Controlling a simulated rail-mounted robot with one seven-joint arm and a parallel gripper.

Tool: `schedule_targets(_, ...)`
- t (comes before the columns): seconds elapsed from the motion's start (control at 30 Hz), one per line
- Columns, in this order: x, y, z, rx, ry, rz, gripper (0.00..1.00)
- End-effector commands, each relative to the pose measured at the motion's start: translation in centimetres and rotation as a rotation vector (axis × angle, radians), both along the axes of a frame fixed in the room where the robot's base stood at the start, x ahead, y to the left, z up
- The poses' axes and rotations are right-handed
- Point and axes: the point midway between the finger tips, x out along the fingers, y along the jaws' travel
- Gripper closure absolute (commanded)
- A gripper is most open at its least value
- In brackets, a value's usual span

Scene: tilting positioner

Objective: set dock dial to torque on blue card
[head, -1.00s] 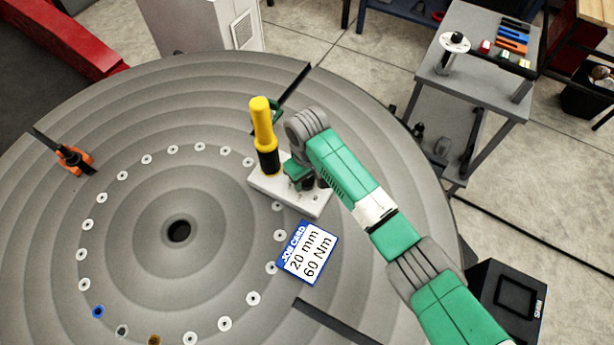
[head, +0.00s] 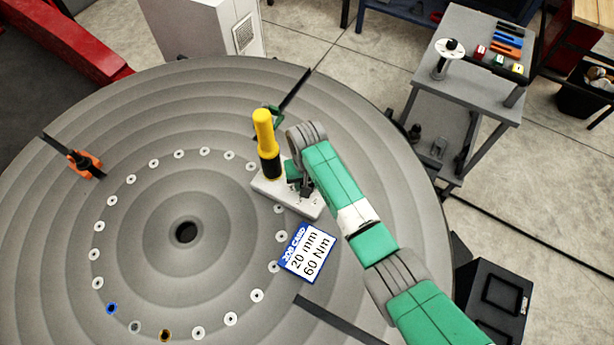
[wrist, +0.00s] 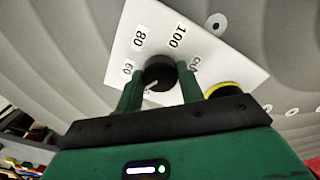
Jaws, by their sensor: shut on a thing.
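The blue-edged job card (head: 306,252) lies on the round table and reads 20 mm and 60 Nm. The pale dock (head: 268,189) is beyond it, with a yellow and black tool (head: 265,140) standing upright at its left end. My gripper (wrist: 160,84) is shut on the dock's black dial (wrist: 157,72), one finger on each side. The dock's white face (wrist: 178,58) shows 60, 80, 100 and a further label partly hidden by a finger. A white mark on the dial faces lower left, on the side of the 60. In the head view my arm hides the dial.
The large grey table (head: 60,220) has a ring of holes, some marked blue or yellow. A grey cart (head: 470,90) stands at the right.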

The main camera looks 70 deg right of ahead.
Motion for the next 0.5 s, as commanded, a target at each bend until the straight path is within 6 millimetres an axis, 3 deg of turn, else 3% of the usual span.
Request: schedule_targets(0.5, 0.08, 0.01, 0.17, -0.001, -0.001, -0.412, 0.85)
